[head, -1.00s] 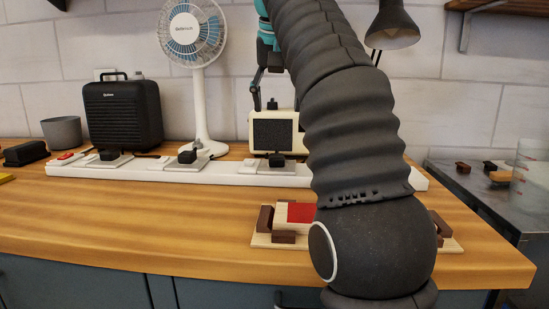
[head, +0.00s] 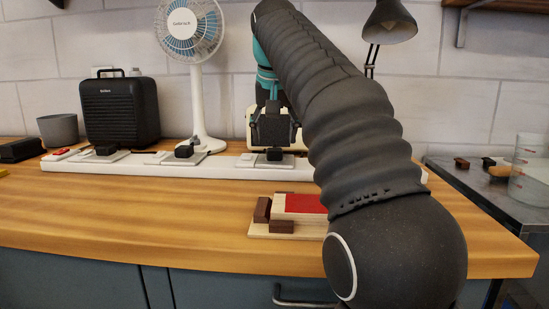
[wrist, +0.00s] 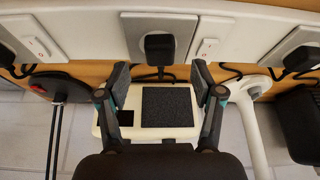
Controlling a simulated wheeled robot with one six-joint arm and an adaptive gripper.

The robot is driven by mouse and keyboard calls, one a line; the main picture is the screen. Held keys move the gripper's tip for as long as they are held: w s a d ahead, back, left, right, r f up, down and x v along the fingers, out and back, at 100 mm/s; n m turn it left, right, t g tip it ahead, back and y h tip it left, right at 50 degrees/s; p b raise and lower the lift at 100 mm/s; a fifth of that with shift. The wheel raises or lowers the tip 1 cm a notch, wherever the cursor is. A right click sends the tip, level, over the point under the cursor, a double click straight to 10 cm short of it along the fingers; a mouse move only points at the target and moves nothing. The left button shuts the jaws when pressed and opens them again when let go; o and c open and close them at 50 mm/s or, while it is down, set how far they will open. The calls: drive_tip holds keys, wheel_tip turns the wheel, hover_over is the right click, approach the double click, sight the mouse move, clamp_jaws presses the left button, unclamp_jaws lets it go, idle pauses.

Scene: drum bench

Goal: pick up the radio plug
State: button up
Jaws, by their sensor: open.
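The radio plug (head: 275,154) is a small black block seated in a grey socket plate on the long white power strip (head: 225,169). It also shows in the wrist view (wrist: 159,48), upper middle. The cream radio (wrist: 181,132) with a dark grille stands behind the strip and is mostly hidden in the head view. My gripper (head: 272,135) is just above the plug and in front of the radio. In the wrist view my gripper (wrist: 160,78) has its two fingers wide apart, empty, with the plug centred between their lines and clear of both.
Other black plugs, one below the fan (head: 184,152) and one below the black heater (head: 105,150), sit along the strip. A wooden fixture with a red top (head: 300,203) lies in front. A desk lamp (head: 390,22) stands behind my arm. The front left counter is clear.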

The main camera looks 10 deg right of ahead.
drive_tip(key=b+x, duration=0.1)
drive_tip(key=x, duration=0.3)
drive_tip(key=shift+w, duration=0.15)
drive_tip(key=shift+r, duration=0.1)
drive_tip(key=shift+c, duration=0.3)
clamp_jaws()
drive_tip(key=shift+r, duration=0.1)
wheel_tip(320, 180, up, 4)
drive_tip(key=shift+f+p, duration=0.1)
drive_tip(key=shift+p, duration=1.1)
drive_tip(key=s+d+r+p, duration=0.1)
drive_tip(key=s+d+r, duration=0.6)
drive_tip(key=s+d, duration=0.1)
drive_tip(key=shift+s, duration=0.2)
drive_tip(key=shift+w, duration=0.1)
drive_tip(key=m, duration=0.1)
hover_over(275, 149)
drive_tip(key=shift+f, duration=2.75)
